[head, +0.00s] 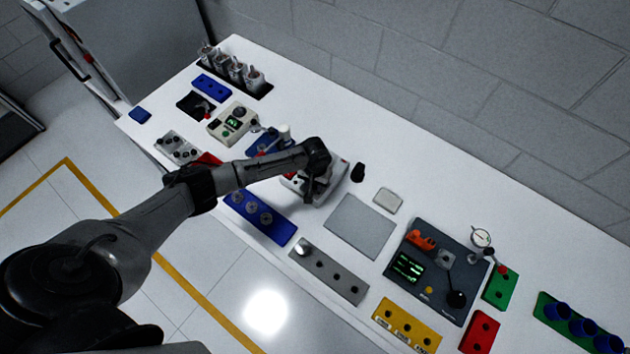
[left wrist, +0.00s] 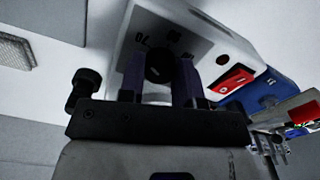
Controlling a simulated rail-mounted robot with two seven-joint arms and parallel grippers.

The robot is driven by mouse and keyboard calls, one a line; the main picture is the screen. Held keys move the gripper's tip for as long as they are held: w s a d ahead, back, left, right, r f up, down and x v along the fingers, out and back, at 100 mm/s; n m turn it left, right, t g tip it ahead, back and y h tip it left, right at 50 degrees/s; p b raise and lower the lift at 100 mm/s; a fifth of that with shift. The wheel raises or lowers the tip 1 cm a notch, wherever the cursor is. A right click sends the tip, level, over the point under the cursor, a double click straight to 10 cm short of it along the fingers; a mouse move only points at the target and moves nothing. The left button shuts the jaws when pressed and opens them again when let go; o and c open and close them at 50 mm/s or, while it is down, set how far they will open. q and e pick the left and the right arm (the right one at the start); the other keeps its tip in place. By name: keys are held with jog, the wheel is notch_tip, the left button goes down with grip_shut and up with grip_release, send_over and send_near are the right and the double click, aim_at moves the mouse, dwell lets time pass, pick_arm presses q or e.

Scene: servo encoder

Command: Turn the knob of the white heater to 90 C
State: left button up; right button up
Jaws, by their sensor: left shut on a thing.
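The white heater (head: 339,180) stands near the middle of the table in the head view, largely covered by my left gripper and arm. In the left wrist view its white panel (left wrist: 205,42) fills the upper middle, with a red rocker switch (left wrist: 232,80) on the right side. The round black knob (left wrist: 159,62) sits between the two fingers of my left gripper (left wrist: 160,78). The left gripper, also in the head view (head: 311,190), is shut on the knob. Printed dial marks show around the knob, but its temperature setting cannot be read. My right gripper is in neither view.
A blue block (head: 260,217) with round parts lies just in front of the heater. A small black object (head: 358,172) stands to its right, near a grey plate (head: 360,227). A dark control panel (head: 437,270) is farther right. A grey-beige box (head: 232,123) stands to the left.

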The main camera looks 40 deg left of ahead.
pick_arm(q)
jog(key=shift+c, duration=0.8)
jog(key=shift+r+m+p, duration=0.1)
jog(key=shift+m+p, duration=0.2)
jog(key=m+p, duration=0.1)
jog(key=m, duration=0.3)
jog(key=shift+p, duration=0.35)
jog(key=m, duration=0.3)
jog(key=shift+m+p, duration=0.3)
jog(key=shift+p, duration=0.05)
jog(key=shift+m, duration=1.9)
